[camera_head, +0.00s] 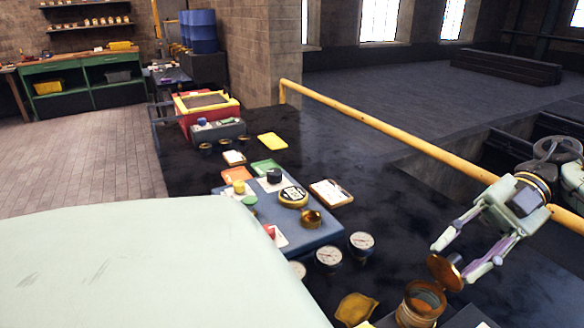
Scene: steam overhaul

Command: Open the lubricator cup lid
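The lubricator cup (422,298) is a round copper-brown vessel at the bottom right, with its open mouth and inside showing. Its round lid (443,272) stands tilted up at the cup's back right edge, with a small dark knob on its far side. My gripper (454,261) reaches in from the right, just behind the lid. Its two fingers are spread, one tip left of the knob and the other right of it. I cannot tell whether either finger touches the lid.
Several gauges (361,243) and a brass leaf-shaped piece (355,309) lie left of the cup. A blue mat (222,207) holds small parts and cards. A yellow rail (380,130) runs behind the bench. A pale green surface (140,265) fills the lower left.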

